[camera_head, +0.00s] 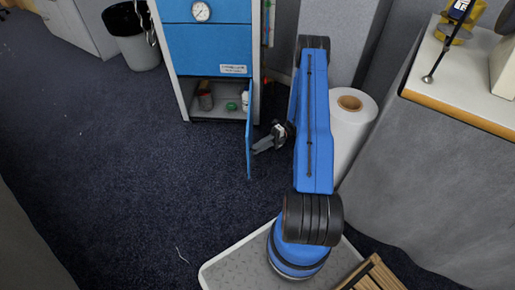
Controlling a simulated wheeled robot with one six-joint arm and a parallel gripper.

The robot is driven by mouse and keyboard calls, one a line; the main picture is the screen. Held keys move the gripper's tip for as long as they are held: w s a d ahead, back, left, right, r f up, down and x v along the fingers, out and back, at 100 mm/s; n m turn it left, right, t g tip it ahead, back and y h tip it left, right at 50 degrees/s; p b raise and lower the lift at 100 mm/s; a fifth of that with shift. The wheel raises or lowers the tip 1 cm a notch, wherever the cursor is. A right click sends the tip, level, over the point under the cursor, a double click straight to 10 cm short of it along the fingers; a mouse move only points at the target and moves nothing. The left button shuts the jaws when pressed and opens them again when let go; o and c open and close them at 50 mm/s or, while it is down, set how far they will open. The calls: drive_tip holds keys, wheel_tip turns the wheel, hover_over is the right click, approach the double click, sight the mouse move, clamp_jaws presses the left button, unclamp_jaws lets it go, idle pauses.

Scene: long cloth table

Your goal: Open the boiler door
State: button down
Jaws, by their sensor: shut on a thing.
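The boiler (207,50) is a blue-and-grey cabinet with a round gauge at the upper middle of the view. Its blue lower door (249,132) stands swung out toward me and shows nearly edge-on at the right of the opening. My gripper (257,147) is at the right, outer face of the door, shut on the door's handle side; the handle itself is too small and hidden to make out. The compartment behind the door is open to view.
Inside the compartment are a dark red container (205,98), a green item (231,106) and a white bottle (245,100). A white roll (350,125) stands right of my arm. A cloth-covered table (450,160) is at the right. The carpet (110,160) at left is mostly clear.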

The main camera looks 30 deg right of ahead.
drive_tip(key=c, duration=1.5)
unclamp_jaws()
drive_tip(key=shift+d, duration=0.15)
drive_tip(key=d, duration=1.1)
drive_tip(key=shift+w+d, duration=0.25)
drive_tip(key=shift+d, duration=0.15)
drive_tip(key=shift+w, duration=0.1)
